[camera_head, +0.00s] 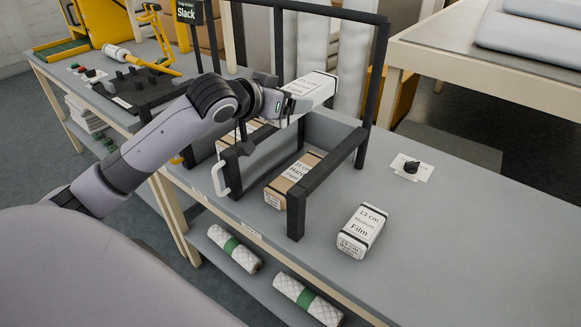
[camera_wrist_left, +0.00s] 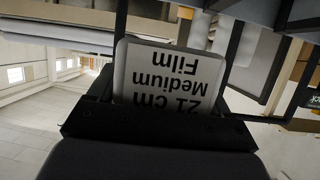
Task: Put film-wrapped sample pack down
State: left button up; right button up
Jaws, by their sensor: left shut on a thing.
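My left gripper (camera_head: 288,104) is shut on a white film-wrapped sample pack (camera_head: 314,88) and holds it up above the bench, inside the outline of the black frame. In the left wrist view the pack (camera_wrist_left: 165,75) shows upside-down text reading "21 cm Medium Film"; the gripper (camera_wrist_left: 155,120) grips its near end. A second white pack (camera_head: 362,232), labelled "13 cm Medium Film", lies on the bench right of the frame. My right gripper is not in view.
The black frame (camera_head: 330,182) stands on the grey bench (camera_head: 460,265). A brown pack (camera_head: 293,178) lies in its front part, and another pack is partly hidden behind my arm. A black knob on a card (camera_head: 411,168) is at the right. The bench's right side is mostly clear.

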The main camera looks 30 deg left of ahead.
aim_at(286, 183)
pick_arm(q)
jog(key=shift+a+f, duration=0.1)
jog(key=shift+a, duration=0.15)
notch_tip(286, 183, down, 20)
jog(key=shift+r+b, duration=0.15)
jog(key=shift+b, duration=0.85)
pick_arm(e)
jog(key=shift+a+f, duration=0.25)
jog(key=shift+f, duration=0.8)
pick_arm(q)
jog(key=o, duration=1)
jog(key=shift+f, duration=0.2)
jog(key=shift+r, duration=0.1)
jog(key=shift+r, duration=0.15)
jog(key=d+p+v, duration=0.1)
jog(key=v, duration=1)
jog(key=shift+s+a, duration=0.45)
jog(key=shift+a, duration=0.05)
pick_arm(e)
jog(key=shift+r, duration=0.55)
